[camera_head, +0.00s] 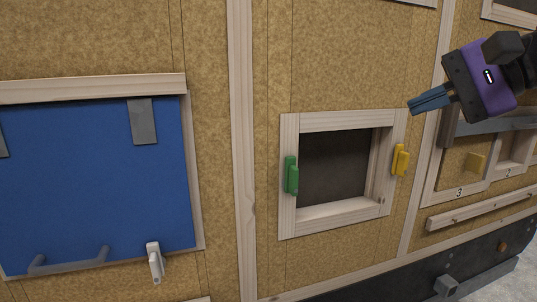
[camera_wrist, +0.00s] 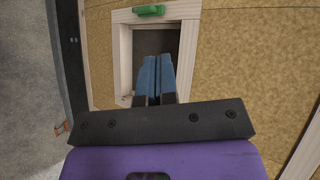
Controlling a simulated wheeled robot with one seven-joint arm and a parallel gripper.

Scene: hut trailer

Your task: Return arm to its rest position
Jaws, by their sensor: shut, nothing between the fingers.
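My gripper (camera_head: 413,106) is at the upper right of the head view, with a purple and black body and blue fingers. The fingers are together and hold nothing. They point left, in front of the wall near the upper right corner of a wood-framed opening (camera_head: 333,168). In the wrist view my gripper (camera_wrist: 158,60) points toward the same opening (camera_wrist: 152,40), and the fingers cover part of it. I cannot tell the exact gap between the fingertips and the wall.
A green latch (camera_head: 291,175) and a yellow latch (camera_head: 400,160) sit on the frame's sides. A blue panel (camera_head: 95,190) with a grey handle and a white latch (camera_head: 154,262) is at left. Numbered compartments (camera_head: 480,165) and a wooden rail (camera_head: 480,210) lie below my arm.

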